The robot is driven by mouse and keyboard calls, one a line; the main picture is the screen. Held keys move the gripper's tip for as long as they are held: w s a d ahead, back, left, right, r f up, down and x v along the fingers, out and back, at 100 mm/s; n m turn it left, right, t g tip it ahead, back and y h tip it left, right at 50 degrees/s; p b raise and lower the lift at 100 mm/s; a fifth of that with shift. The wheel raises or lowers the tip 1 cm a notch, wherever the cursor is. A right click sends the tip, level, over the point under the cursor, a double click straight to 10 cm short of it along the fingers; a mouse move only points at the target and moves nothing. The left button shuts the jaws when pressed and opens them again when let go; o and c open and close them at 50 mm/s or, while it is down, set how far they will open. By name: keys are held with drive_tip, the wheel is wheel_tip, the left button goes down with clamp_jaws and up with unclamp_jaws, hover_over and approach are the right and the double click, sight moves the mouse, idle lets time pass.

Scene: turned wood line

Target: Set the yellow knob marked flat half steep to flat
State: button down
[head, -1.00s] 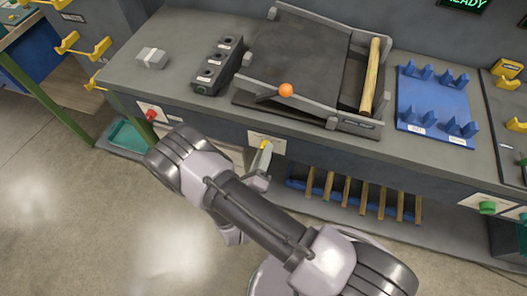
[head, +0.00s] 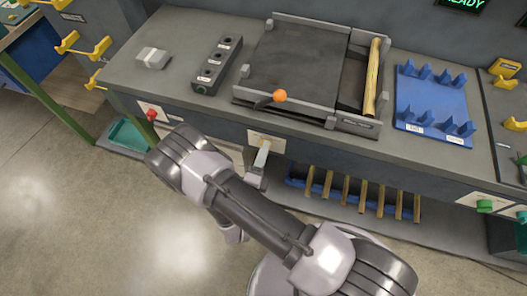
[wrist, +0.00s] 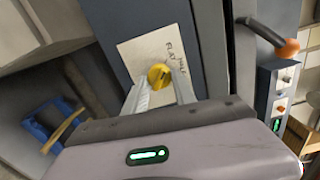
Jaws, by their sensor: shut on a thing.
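The yellow knob (wrist: 159,75) sits on a pale label plate (wrist: 128,50) on the bench front. In the wrist view, FLAT and HALF can be read beside it; the steep mark is not visible. My gripper (wrist: 160,88) is shut on the knob, one finger on each side. I cannot tell exactly which mark the knob points to. In the head view, the plate (head: 277,146) shows below the bench edge with my gripper (head: 263,152) in front of it, hiding the knob.
On the bench above is a dark tray (head: 290,65) with an orange-ball lever (head: 279,96) and a wooden rod (head: 372,78). A blue cradle plate (head: 420,90) lies to the right. A blue rack of wooden rods (head: 345,187) is below. A red button (head: 152,115) is to the left.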

drive_tip(key=c, duration=1)
unclamp_jaws()
drive_tip(key=shift+s+a, duration=0.1)
drive_tip(key=p+v, duration=0.3)
drive_tip(key=v, duration=1.4)
drive_tip(key=shift+s+p, duration=0.1)
drive_tip(key=shift+p, duration=0.2)
